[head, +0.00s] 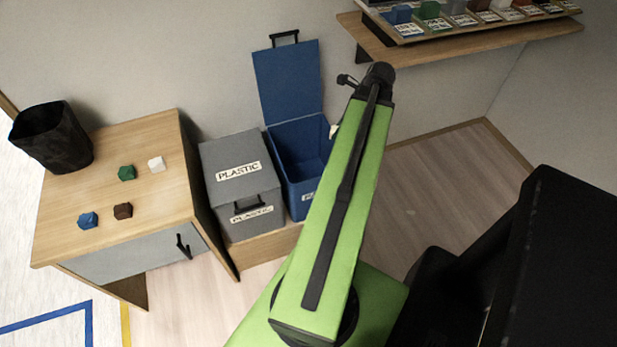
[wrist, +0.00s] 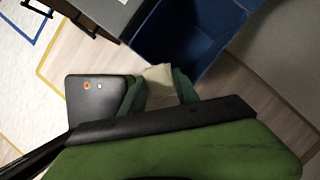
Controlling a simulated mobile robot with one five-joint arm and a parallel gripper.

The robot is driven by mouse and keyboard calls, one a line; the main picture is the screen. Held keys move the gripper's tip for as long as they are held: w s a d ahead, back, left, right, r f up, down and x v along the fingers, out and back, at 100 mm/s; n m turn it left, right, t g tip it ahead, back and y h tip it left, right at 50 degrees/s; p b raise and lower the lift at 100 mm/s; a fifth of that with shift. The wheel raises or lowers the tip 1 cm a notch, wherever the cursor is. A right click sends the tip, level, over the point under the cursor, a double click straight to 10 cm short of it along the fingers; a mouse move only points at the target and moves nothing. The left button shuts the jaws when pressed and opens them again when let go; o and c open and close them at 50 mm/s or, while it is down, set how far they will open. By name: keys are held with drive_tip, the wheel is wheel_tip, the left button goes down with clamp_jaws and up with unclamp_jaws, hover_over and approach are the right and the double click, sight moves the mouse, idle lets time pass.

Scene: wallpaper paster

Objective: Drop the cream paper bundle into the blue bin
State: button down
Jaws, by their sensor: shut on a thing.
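The cream paper bundle (wrist: 158,76) is held between the green fingers of my gripper (wrist: 160,86) in the wrist view. A small pale bit of the bundle (head: 334,131) shows beside my arm in the head view, at the right rim of the blue bin. The blue bin (head: 300,150) stands open with its lid raised against the wall, and its inside looks empty where visible. In the wrist view the blue bin (wrist: 190,35) lies just beyond the bundle. My arm hides the bin's right front and most of the gripper in the head view.
A grey bin marked PLASTIC (head: 240,175) stands closed, left of the blue one. A wooden cabinet (head: 155,135) further left bears a black basket (head: 52,138) and several small coloured blocks. A wall shelf (head: 470,40) hangs at upper right. Floor at right is clear.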

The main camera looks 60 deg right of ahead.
drive_tip(key=w+d+f+m+b, duration=0.1)
drive_tip(key=w+d+f+b, duration=0.2)
drive_tip(key=w+f+b, duration=0.4)
drive_tip(key=w+d+f+m+b, duration=0.1)
drive_tip(key=w+d+f+b, duration=0.3)
drive_tip(key=f+b, duration=0.6)
wheel_tip(320, 180, down, 4)
drive_tip(key=w, duration=0.2)
drive_tip(key=shift+w+r+h, duration=0.15)
drive_tip(key=shift+w+h, duration=0.2)
drive_tip(key=shift+h, duration=0.05)
drive_tip(key=c, duration=0.8)
unclamp_jaws()
drive_tip(key=p+v, duration=0.7)
drive_tip(key=v, duration=0.1)
drive_tip(key=p+v, duration=0.8)
drive_tip(key=v, duration=0.1)
drive_tip(key=shift+s+r+p, duration=0.1)
drive_tip(key=shift+s+p, duration=0.2)
